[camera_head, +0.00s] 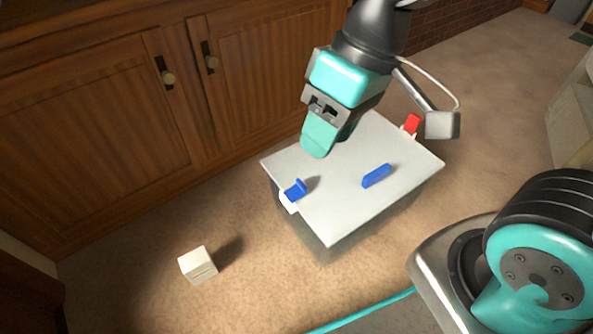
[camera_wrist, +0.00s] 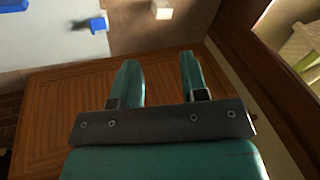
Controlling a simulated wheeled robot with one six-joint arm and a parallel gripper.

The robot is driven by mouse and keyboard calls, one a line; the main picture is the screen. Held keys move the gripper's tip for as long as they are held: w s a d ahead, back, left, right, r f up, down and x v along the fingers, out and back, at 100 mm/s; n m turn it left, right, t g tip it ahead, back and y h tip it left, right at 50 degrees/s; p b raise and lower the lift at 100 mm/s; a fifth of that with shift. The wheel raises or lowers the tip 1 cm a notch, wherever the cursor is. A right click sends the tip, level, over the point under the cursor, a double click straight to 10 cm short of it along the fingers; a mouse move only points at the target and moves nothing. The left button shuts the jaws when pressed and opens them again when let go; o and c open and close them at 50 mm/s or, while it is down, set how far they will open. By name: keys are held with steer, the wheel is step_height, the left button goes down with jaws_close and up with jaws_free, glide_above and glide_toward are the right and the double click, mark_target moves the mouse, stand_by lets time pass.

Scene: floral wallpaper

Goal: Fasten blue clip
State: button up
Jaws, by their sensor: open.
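A box with a white lid (camera_head: 335,212) stands on the floor. The blue clip (camera_head: 295,190) sits at the lid's left edge on a white mount and stands up from the lid. It also shows at the top left of the wrist view (camera_wrist: 97,24). A red clip (camera_head: 412,124) is at the lid's far right edge, partly next to my arm. A blue handle (camera_head: 376,176) lies on the lid's top. My gripper (camera_head: 318,140) is above the far left part of the lid, beyond the blue clip. In the wrist view its two fingers (camera_wrist: 160,82) are apart with nothing between them.
A small white cube (camera_head: 198,265) lies on the floor left of the box; it also shows in the wrist view (camera_wrist: 162,9). A wooden cabinet (camera_head: 120,110) stands close behind the box. The floor in front and left of the box is otherwise clear.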

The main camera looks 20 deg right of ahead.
steer(key=w+f+m+h+p, duration=0.1)
steer(key=w+f+m+p, duration=0.15)
steer(key=w, duration=0.55)
steer(key=m+h+p, duration=0.1)
steer(key=h+p, duration=0.3)
steer(key=h, duration=0.1)
glide_above(301, 183)
steer(key=a, duration=0.3)
step_height(301, 183, down, 18)
steer(key=d+f+b, duration=0.1)
steer(key=f+b, duration=0.1)
steer(key=f, duration=0.3)
steer(key=d+f+b, duration=0.1)
steer(key=f+b, duration=0.1)
steer(key=f, duration=0.4)
steer(key=d+f+b, duration=0.1)
steer(key=f+b, duration=0.1)
steer(key=f, duration=0.3)
steer(key=shift+f, duration=0.65)
jaws_close()
steer(key=shift+d+f+y+p, duration=0.15)
steer(key=shift+d+y+p, duration=0.2)
steer(key=shift+y, duration=0.35)
steer(key=shift+f+y, duration=0.5)
steer(key=shift+y, duration=0.3)
